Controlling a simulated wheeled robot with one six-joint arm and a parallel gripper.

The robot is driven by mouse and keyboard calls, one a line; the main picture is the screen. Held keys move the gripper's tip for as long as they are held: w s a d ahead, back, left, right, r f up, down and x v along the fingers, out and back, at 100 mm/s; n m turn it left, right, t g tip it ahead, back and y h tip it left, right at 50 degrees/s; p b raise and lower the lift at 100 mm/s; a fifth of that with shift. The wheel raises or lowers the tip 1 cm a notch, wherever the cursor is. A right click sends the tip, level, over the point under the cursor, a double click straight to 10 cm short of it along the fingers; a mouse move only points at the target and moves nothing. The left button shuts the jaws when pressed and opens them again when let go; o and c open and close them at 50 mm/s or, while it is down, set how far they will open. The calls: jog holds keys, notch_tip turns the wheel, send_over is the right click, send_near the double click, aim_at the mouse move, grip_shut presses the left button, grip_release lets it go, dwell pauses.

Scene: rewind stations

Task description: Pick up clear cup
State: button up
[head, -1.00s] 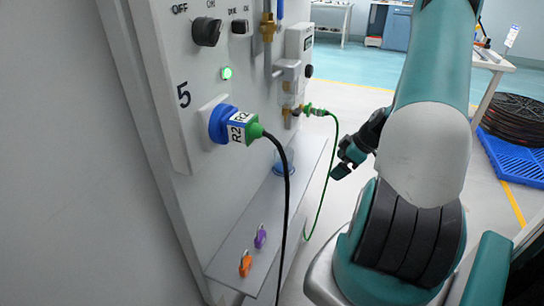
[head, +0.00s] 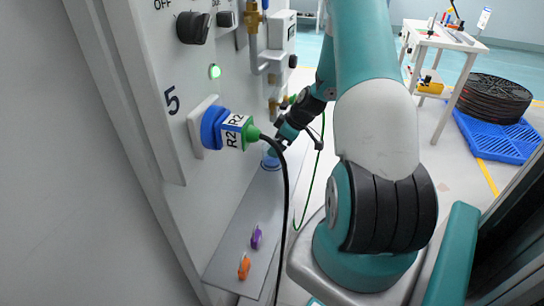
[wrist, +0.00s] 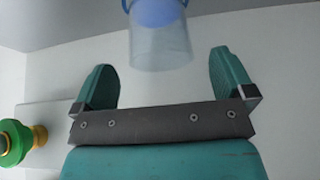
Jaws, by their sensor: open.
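The clear cup (head: 271,163) has a blue bottom and stands on the grey shelf (head: 240,225) of the wall panel, partly hidden by my gripper in the head view. In the wrist view, the clear cup (wrist: 160,45) is at the top centre, its see-through end toward my gripper and its blue part cut by the top edge. My gripper (wrist: 162,62) is open and empty, one finger on each side of the cup's near end, with gaps on both sides. In the head view my gripper (head: 282,140) is right at the cup.
A green cable (head: 312,185) runs down behind. Purple (head: 256,238) and orange (head: 244,267) clips sit on the near shelf. A green fitting (wrist: 14,142) is at the wrist view's left.

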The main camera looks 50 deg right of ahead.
jog(key=x, duration=0.5)
jog(key=shift+c, duration=0.2)
jog(key=c, duration=1)
jog(key=shift+c, duration=0.2)
